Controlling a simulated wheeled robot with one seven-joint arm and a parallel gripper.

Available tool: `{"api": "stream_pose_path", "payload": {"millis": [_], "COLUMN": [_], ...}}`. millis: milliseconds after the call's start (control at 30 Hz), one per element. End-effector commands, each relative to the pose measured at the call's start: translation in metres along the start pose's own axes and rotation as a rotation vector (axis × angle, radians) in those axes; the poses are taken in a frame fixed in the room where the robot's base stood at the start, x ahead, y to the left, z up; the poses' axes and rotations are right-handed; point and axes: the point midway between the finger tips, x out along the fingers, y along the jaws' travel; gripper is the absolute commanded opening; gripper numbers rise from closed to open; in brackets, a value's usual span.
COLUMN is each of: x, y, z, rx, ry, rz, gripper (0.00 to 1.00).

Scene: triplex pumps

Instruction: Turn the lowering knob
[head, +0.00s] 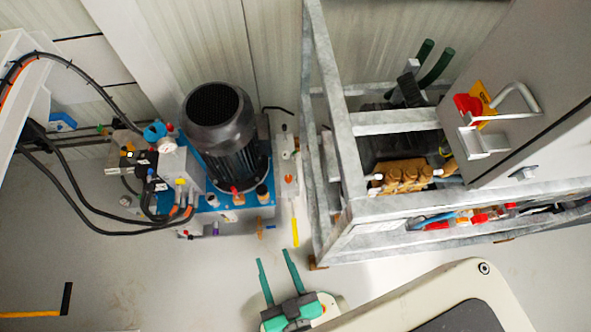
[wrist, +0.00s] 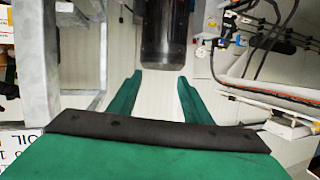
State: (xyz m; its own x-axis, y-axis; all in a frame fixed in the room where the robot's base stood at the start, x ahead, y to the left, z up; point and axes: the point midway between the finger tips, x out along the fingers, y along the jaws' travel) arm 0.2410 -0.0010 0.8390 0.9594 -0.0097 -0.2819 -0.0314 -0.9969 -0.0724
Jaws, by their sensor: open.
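The hydraulic power unit has a black motor (head: 218,130), a blue base plate (head: 235,207) and a grey valve block (head: 178,170) with hoses. Small coloured fittings sit around the block and motor foot, including a red one (head: 234,190) and a yellow one (head: 180,182). I cannot tell which is the lowering knob. My gripper (head: 274,257) has green fingers, is open and empty, and is apart from the unit, below it in the head view. In the wrist view the black motor (wrist: 165,35) shows beyond the fingertips of my gripper (wrist: 160,78).
A galvanized frame (head: 343,130) with a brass pump (head: 405,176) stands right of the unit. A grey cabinet (head: 530,85) with a red switch (head: 467,104) is at the upper right. Black hoses (head: 90,210) loop left of the unit.

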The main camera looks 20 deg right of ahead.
Motion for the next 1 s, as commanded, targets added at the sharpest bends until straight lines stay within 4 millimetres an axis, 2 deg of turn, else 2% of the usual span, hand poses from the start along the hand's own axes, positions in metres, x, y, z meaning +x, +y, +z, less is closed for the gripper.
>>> {"api": "stream_pose_path", "payload": {"millis": [300,500,600,767,1000], "x": [0.096,0.160,0.191,0.238,0.301], "y": [0.026,0.048,0.059,0.076,0.105], "z": [0.103,0.154,0.172,0.191,0.194], "rx": [0.398,0.675,0.812,1.030,1.346], "ry": [-0.212,-0.338,-0.393,-0.466,-0.537], "rz": [0.120,0.250,0.327,0.469,0.724], "gripper": [0.45,0.45,0.45,0.45,0.45]}}
